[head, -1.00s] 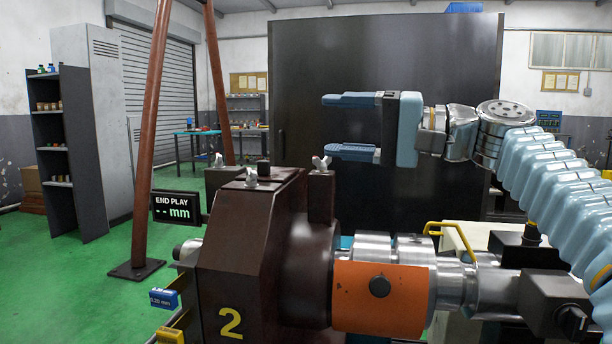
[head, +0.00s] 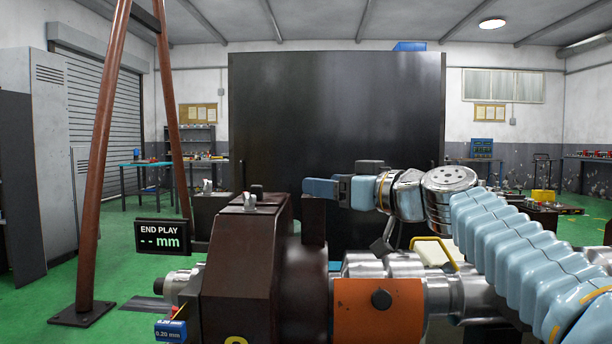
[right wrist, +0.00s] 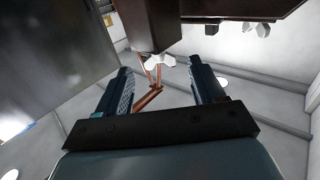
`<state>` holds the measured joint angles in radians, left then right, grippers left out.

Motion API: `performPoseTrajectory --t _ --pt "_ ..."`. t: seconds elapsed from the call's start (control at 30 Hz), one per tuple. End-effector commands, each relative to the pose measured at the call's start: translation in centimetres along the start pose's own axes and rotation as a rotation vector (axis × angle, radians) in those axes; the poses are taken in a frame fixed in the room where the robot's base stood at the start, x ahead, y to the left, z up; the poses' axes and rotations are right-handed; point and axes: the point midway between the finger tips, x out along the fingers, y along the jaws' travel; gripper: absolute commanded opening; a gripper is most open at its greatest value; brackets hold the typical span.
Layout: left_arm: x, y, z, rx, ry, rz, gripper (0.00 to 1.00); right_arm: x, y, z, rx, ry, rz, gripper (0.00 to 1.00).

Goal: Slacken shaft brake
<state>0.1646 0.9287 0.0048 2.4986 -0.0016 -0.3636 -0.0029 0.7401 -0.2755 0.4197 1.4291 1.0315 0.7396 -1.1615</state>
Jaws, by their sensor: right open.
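My right gripper (head: 338,188) is at the top of a brown post (head: 313,222) beside the brown housing (head: 238,265). In the head view it hides the post's top, so the wing nut there is not seen. In the right wrist view a pale wing nut (right wrist: 160,62) on a brown block (right wrist: 150,25) shows between and beyond the open fingers of my gripper (right wrist: 160,82). I cannot tell whether they touch it. An orange band with a dark knob (head: 378,308) surrounds the shaft. My left gripper is out of view.
More wing nuts stand on the housing (head: 250,201) and on a block behind it (head: 208,187). An END PLAY display (head: 163,236) shows dashes. A large dark panel (head: 335,120) stands behind. A reddish-brown frame leg (head: 103,160) rises at left.

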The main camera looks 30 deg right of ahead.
Motion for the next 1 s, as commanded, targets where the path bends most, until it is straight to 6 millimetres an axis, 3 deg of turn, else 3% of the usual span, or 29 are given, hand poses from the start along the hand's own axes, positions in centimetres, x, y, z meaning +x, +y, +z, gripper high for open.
performPoseTrajectory --t 0.1,0.3,0.7,1.0 --pt "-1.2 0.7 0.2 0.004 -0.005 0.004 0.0 2.5 0.1 -0.4 0.002 -0.001 -0.001 0.68" --pt "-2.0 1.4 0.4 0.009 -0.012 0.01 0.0 5.3 0.0 -0.2 0.001 -0.001 -0.002 0.68" --pt "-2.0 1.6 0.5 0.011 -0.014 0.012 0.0 6.1 0.0 0.0 0.001 0.001 0.0 0.67" --pt "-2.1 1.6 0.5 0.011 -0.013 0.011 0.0 6.1 0.0 0.0 0.001 0.001 0.0 0.21"
